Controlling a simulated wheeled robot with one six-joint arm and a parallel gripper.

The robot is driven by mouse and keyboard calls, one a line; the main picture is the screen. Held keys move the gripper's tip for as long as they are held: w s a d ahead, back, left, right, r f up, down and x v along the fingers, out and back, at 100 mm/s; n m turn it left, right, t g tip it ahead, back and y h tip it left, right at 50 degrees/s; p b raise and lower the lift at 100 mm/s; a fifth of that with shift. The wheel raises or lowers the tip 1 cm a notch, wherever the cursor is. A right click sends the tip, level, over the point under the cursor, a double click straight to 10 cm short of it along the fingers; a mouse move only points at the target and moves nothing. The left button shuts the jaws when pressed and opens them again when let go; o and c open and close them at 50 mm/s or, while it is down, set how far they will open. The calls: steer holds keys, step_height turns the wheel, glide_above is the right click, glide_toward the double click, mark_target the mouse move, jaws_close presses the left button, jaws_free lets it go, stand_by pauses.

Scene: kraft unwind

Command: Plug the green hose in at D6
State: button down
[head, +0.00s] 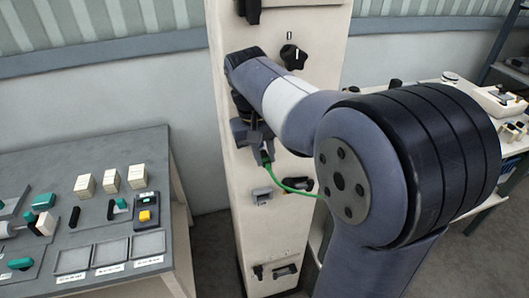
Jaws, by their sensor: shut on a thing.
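My gripper (262,151) is in front of the tall cream panel (238,215), about midway up its visible face. It is shut on the end of the green hose (297,187). The hose curves down and to the right from the jaws and passes behind my arm. A small grey labelled fitting (262,195) is on the panel just below the gripper. I cannot read its label, and no D6 mark is legible. Whether the hose end touches the panel cannot be told.
A black star knob (294,56) is high on the panel, and small dark fittings (285,270) are low on it. A grey table (98,160) with blocks and trays stands at left. A white bench (420,92) is behind my arm at right.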

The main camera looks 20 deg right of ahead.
steer(key=shift+w+p, duration=0.95)
steer(key=shift+p, duration=0.2)
stand_by(1.8)
steer(key=c, duration=1.3)
jaws_free()
steer(key=shift+o, duration=0.2)
steer(key=shift+s, duration=0.1)
